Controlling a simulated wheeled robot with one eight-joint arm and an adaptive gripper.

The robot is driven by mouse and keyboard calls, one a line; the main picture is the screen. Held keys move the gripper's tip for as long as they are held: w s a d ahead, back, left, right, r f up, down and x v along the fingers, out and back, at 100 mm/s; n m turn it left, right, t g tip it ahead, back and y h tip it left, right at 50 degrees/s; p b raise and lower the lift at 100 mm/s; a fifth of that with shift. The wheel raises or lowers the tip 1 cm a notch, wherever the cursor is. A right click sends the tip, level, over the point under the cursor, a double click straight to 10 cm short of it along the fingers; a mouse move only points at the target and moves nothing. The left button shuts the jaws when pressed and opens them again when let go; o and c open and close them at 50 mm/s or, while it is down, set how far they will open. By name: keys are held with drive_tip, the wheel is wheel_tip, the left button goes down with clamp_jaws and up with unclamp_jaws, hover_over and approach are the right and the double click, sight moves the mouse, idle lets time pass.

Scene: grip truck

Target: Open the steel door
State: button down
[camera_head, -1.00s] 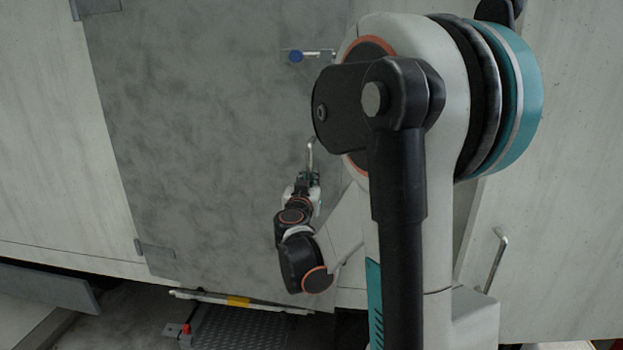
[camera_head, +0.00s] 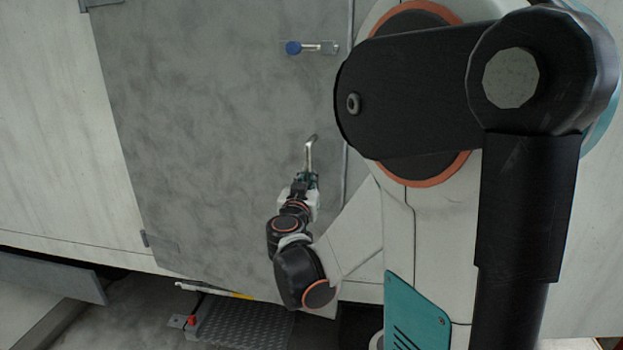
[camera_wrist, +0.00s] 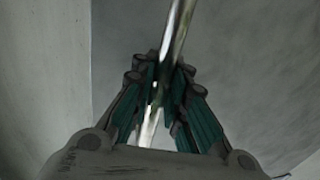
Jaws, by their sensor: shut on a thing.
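The steel door (camera_head: 200,130) is a large mottled grey panel with hinges on its left side. Its bent metal handle (camera_head: 310,152) stands near the right edge. My gripper (camera_head: 306,178) is shut on the lower part of the handle. In the wrist view the shiny handle bar (camera_wrist: 178,35) runs down between the two green-sided fingers of my gripper (camera_wrist: 163,85). A blue-knobbed latch (camera_head: 312,47) sits higher on the door. I cannot tell for certain whether the door stands slightly ajar.
Pale wall panels (camera_head: 50,130) flank the door. A grey metal step (camera_head: 240,325) with a red part lies below it. A grey flap (camera_head: 50,275) juts out at lower left. My own arm covers much of the right side.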

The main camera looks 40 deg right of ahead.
drive_tip(key=shift+s+a, duration=0.25)
drive_tip(key=shift+a, duration=0.3)
drive_tip(key=s+a, duration=0.2)
drive_tip(key=a, duration=0.4)
drive_tip(key=shift+s, duration=0.3)
drive_tip(key=shift+a, duration=0.1)
drive_tip(key=s+a, duration=0.2)
drive_tip(key=a, duration=0.4)
idle(0.4)
drive_tip(key=shift+s, duration=0.1)
drive_tip(key=shift+a, duration=0.15)
drive_tip(key=s+a, duration=0.1)
drive_tip(key=a, duration=0.5)
drive_tip(key=shift+s+b, duration=0.3)
drive_tip(key=shift+b, duration=0.1)
